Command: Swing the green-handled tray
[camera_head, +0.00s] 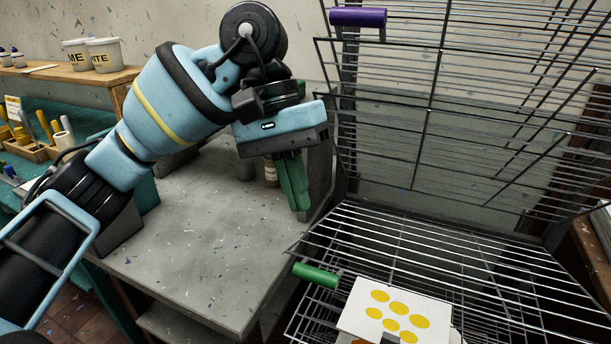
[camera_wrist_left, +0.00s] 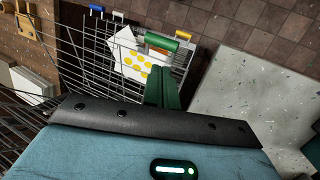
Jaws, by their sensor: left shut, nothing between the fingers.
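The green handle (camera_head: 316,275) sits on the left edge of a wire tray (camera_head: 370,225) in the head view. The green handle also shows in the left wrist view (camera_wrist_left: 161,41), just beyond my fingertips. A white card with yellow dots (camera_head: 385,312) lies at the tray's near side; it also shows in the left wrist view (camera_wrist_left: 138,68). My left gripper (camera_head: 297,205) is shut and empty, with its green fingers pointing down above and behind the green handle, apart from it. My right gripper is not in view.
A wire rack with a purple handle (camera_head: 358,17) stands raised at the right. A grey speckled table (camera_head: 190,240) lies under my left arm, mostly clear. White tubs (camera_head: 103,54) stand on a shelf at the back left.

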